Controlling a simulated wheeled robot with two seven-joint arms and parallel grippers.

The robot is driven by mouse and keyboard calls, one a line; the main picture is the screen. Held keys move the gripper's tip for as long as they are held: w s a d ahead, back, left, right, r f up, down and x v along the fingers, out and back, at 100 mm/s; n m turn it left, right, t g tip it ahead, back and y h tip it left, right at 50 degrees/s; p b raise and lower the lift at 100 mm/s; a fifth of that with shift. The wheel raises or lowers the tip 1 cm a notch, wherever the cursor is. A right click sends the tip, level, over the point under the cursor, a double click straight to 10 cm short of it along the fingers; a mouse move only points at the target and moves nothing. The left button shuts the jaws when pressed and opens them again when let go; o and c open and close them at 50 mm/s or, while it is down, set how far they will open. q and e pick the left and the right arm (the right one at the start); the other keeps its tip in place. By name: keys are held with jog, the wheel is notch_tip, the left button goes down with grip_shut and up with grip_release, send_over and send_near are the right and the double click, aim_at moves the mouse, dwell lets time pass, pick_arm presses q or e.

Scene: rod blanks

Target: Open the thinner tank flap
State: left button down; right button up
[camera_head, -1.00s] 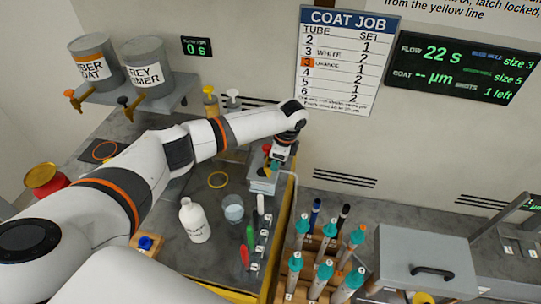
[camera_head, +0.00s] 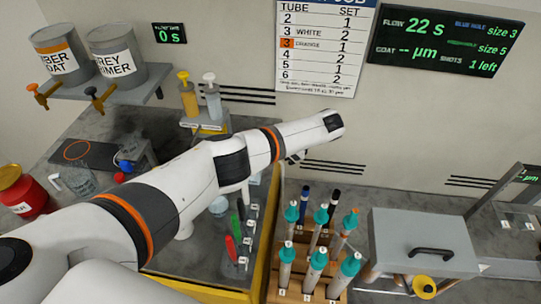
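I cannot tell for certain which thing is the thinner tank. A grey box (camera_head: 415,245) with a black handle (camera_head: 431,254) on its closed lid stands at the right. A small grey block (camera_head: 256,184) behind my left arm is mostly hidden. My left arm reaches across the middle of the view, above the bench. Only a small dark part of my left gripper (camera_head: 297,157) shows below the wrist, and its fingers are too hidden to read. My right gripper is out of view.
A wooden rack (camera_head: 311,290) holds several teal-capped tubes, left of the grey box. Two cans (camera_head: 117,55) sit on a shelf at the upper left. A red pot (camera_head: 20,190) stands at the far left.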

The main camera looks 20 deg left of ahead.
pick_arm(q)
jog(key=shift+d+f, duration=0.1)
dwell(0.3)
jog(key=c, duration=1.3)
grip_release()
jog(key=b+v, duration=0.3)
jog(key=v, duration=0.9)
